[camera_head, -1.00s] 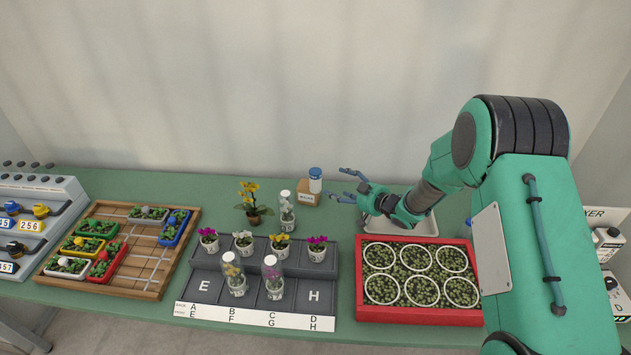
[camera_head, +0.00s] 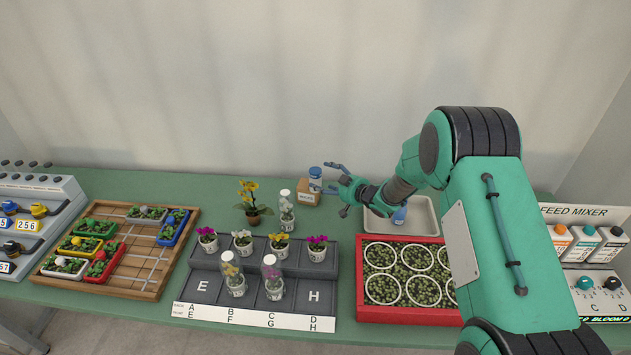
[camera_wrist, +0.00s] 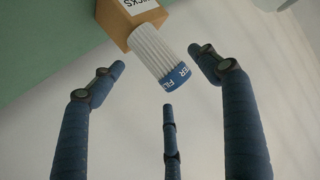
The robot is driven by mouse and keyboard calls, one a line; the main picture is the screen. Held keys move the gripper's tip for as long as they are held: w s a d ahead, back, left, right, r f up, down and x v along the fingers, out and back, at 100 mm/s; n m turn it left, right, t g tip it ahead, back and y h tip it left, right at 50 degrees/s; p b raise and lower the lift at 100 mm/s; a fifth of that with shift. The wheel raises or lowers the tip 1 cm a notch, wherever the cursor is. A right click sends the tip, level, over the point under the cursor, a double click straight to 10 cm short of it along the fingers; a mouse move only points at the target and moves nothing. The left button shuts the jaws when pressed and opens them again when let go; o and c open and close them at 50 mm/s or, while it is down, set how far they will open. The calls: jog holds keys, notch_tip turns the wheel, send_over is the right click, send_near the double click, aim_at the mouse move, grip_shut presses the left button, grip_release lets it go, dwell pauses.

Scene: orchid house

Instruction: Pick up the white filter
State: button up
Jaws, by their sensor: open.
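The white filter (camera_head: 315,185) is a pleated white cylinder with a blue cap, upright at a small cardboard box (camera_head: 303,198) at the back of the table. I cannot tell if it stands on the box or just beside it. In the wrist view the filter (camera_wrist: 158,50) shows its blue labelled cap pointing toward me, beyond my fingers. My gripper (camera_head: 333,178) is open and empty, just right of the filter, its three blue fingers spread toward it. In the wrist view my gripper (camera_wrist: 160,78) has fingers on either side and below, not visibly touching the filter.
An orchid rack (camera_head: 335,268) with several potted and jarred flowers stands in front. A red crate (camera_head: 400,314) and a white tray (camera_head: 428,222) holding a blue-and-white item lie right. A yellow orchid (camera_head: 250,200) stands left. The back wall is close behind.

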jog(key=shift+b+x, duration=0.8)
jog(key=shift+x, duration=1.8)
jog(key=shift+f, duration=0.15)
jog(key=shift+c, duration=0.3)
jog(key=c, duration=1.4)
